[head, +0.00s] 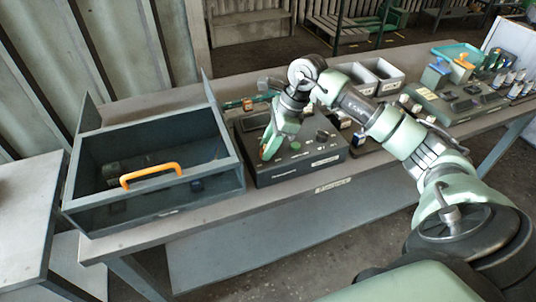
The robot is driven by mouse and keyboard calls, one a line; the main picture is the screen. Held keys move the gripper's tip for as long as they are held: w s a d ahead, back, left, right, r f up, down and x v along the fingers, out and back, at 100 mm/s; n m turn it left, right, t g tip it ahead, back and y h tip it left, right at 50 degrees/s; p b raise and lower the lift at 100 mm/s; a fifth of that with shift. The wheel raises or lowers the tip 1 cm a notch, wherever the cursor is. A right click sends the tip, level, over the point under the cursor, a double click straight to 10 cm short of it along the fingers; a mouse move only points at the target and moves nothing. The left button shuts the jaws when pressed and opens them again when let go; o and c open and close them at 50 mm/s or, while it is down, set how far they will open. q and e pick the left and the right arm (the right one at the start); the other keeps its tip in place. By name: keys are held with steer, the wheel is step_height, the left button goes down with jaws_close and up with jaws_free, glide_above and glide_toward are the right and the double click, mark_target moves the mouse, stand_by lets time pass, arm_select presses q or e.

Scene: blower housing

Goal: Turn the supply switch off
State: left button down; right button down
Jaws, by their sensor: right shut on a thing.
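A dark supply box (296,170) with a sloping top sits in the middle of the bench. It has small knobs or buttons on its face and a pale label at the front right. My right arm comes in from the right, and my right gripper (267,150) points down at the left part of the box's top. Its fingers are shut on a small part there, apparently the supply switch, and hide most of it. A little red-orange shows at the fingertips. The switch's position cannot be made out. My left gripper is not in view.
A grey open housing (228,150) with an orange handle (150,175) stands just left of the box. Grey bins (385,75) stand behind my right arm. Another dark device (455,103) and several small parts lie at the right. The bench's front edge (335,184) is clear.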

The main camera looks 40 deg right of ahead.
steer(key=n+b, duration=0.1)
steer(key=n, duration=0.1)
steer(key=n+g+b, duration=0.1)
steer(key=n, duration=0.1)
steer(key=n+g+b, duration=0.1)
steer(key=shift+w+n+y+b, duration=0.25)
steer(key=shift+n+y+b, duration=0.05)
steer(key=shift+n+b, duration=0.1)
steer(key=n+g+b, duration=0.1)
steer(key=n, duration=0.2)
steer(key=shift+g+b, duration=0.3)
steer(key=shift+b, duration=0.1)
steer(key=shift+w+n+g+b, duration=0.1)
steer(key=shift+n+g+b, duration=0.35)
steer(key=shift+n, duration=0.95)
steer(key=shift+n+h, duration=0.3)
steer(key=shift+h, duration=0.1)
steer(key=c, duration=1.1)
jaws_free()
steer(key=shift+p+v, duration=0.4)
steer(key=shift+v, duration=3.5)
